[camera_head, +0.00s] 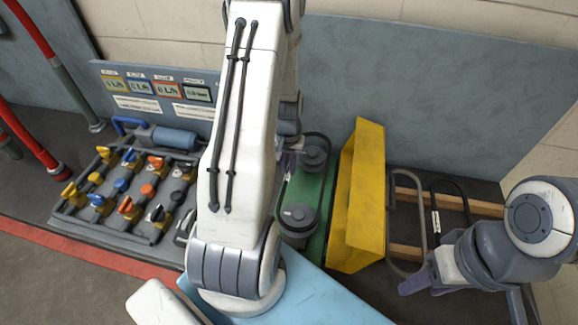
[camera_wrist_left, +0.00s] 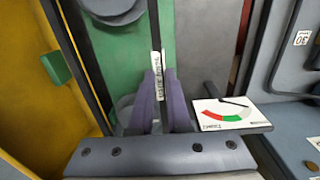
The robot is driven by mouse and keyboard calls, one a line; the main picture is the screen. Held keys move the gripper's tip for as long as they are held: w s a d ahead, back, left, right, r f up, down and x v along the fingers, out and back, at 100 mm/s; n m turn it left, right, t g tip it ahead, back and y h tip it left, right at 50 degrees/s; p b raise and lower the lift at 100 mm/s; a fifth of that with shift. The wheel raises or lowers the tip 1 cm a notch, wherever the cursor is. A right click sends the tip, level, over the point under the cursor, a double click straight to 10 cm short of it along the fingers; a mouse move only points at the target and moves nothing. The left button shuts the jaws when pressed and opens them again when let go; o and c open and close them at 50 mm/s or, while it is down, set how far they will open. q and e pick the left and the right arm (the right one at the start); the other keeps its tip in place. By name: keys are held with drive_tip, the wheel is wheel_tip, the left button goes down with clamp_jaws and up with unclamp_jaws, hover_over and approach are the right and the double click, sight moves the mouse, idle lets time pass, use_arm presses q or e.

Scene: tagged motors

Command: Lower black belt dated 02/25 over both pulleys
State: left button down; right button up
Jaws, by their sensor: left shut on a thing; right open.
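My left gripper (camera_wrist_left: 160,90) is shut on a black belt (camera_wrist_left: 154,28) at its white tag (camera_wrist_left: 157,75); the tag's print is too small to read. In the head view my arm hides most of this gripper. The far pulley (camera_head: 313,157) and near pulley (camera_head: 298,214) stand on a green base (camera_head: 322,192). The belt (camera_head: 327,146) shows as a dark loop by the far pulley; I cannot tell whether it sits above or around the pulleys. In the left wrist view a grey pulley (camera_wrist_left: 112,8) is at the top. My right gripper (camera_head: 417,283) is open at the right.
A yellow guard (camera_head: 356,200) stands right of the pulleys. A grey belt (camera_head: 394,217) and another black belt (camera_head: 434,222) lie across wooden rails (camera_head: 445,202). A gauge (camera_wrist_left: 232,113) with a red and green scale is beside the gripper. Valves (camera_head: 125,190) fill the left.

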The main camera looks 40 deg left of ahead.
sight(289, 172)
use_arm(q)
drive_tip(key=shift+f+b, duration=1.25)
drive_tip(key=shift+f, duration=0.75)
drive_tip(key=c, duration=0.8)
unclamp_jaws()
